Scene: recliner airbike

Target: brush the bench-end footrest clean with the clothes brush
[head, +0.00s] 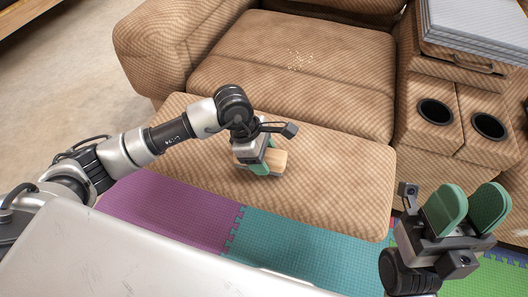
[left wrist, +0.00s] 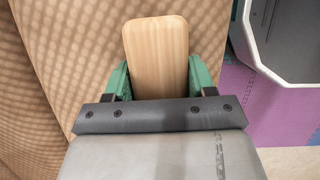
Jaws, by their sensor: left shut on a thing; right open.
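The clothes brush (head: 277,161) has a light wooden back and is held in my left gripper (head: 262,158). Its wooden back also fills the middle of the left wrist view (left wrist: 157,58), between the green fingers. The brush is over the brown checked footrest (head: 335,180), low and near its middle; its bristles are hidden, so I cannot tell if they touch. I see no crumbs on the bare parts of the footrest. My right gripper (head: 467,208) is open and empty, over the mats at the right.
The recliner seat (head: 255,45) behind the footrest has a patch of pale crumbs (head: 299,60). A console with two cup holders (head: 435,111) and a stack of grey-white things (head: 475,25) stand at the right. Purple (head: 170,210) and teal mats (head: 290,247) cover the floor in front.

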